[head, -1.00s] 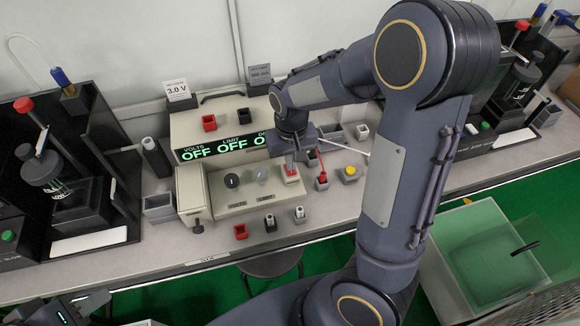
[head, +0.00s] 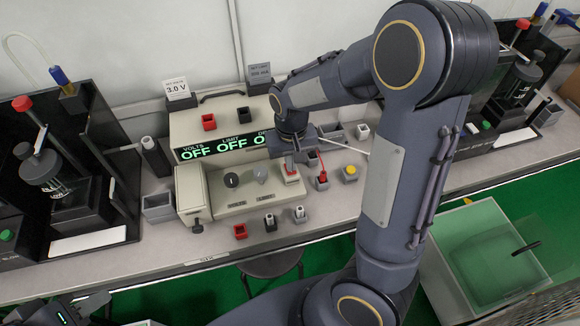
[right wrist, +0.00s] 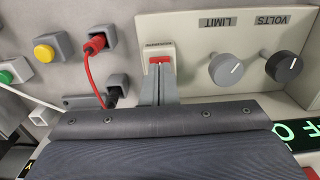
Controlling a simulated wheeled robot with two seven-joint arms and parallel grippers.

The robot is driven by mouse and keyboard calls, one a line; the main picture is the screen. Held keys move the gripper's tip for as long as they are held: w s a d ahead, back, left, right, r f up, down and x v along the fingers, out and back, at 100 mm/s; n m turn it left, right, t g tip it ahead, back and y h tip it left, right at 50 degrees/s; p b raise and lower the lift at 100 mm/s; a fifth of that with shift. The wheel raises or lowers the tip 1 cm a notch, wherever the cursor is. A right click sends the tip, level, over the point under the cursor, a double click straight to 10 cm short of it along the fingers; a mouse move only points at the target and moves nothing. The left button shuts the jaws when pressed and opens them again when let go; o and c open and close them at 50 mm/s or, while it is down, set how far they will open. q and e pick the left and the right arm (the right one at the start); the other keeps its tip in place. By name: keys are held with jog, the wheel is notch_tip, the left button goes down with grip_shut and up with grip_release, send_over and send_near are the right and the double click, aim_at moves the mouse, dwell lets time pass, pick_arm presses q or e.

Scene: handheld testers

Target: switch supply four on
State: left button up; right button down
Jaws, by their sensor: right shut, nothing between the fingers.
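The power supply (head: 185,133) stands at the back of the bench with its control panel low in front. Its green display (head: 215,147) reads OFF under VOLTS and LIMIT; the rest is hidden behind my arm. The red power switch (right wrist: 160,60) sits in a pale housing beside the LIMIT knob (right wrist: 225,69) and VOLTS knob (right wrist: 282,66). My right gripper (right wrist: 160,72) is shut and empty, its fingertips at the switch's edge; I cannot tell whether they press it. Part of my left gripper (head: 62,312) shows at the bottom left corner; its fingers are unclear.
A red plug (right wrist: 96,43) with a red lead is in a socket beside the switch. A yellow button (right wrist: 44,52) and a green button (right wrist: 6,76) are farther along. Black test stands flank the supply. A card (head: 178,88) reads 3.0 V.

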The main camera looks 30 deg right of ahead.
jog(key=shift+f+b, duration=0.4)
jog(key=shift+f, duration=0.2)
jog(key=shift+r, duration=0.1)
notch_tip(320, 180, up, 7)
jog(key=p, duration=0.6)
dwell(0.5)
jog(key=s+a+r+t+y, duration=0.2)
jog(key=s+r, duration=0.3)
jog(key=s, duration=0.3)
jog(key=s+a+r+n+t+y, duration=0.1)
jog(key=s+a+r+t, duration=0.1)
jog(key=s+r, duration=0.4)
jog(key=s+t, duration=0.1)
jog(key=s, duration=0.2)
jog(key=shift+t+y, duration=0.3)
jog(key=shift+y, duration=0.1)
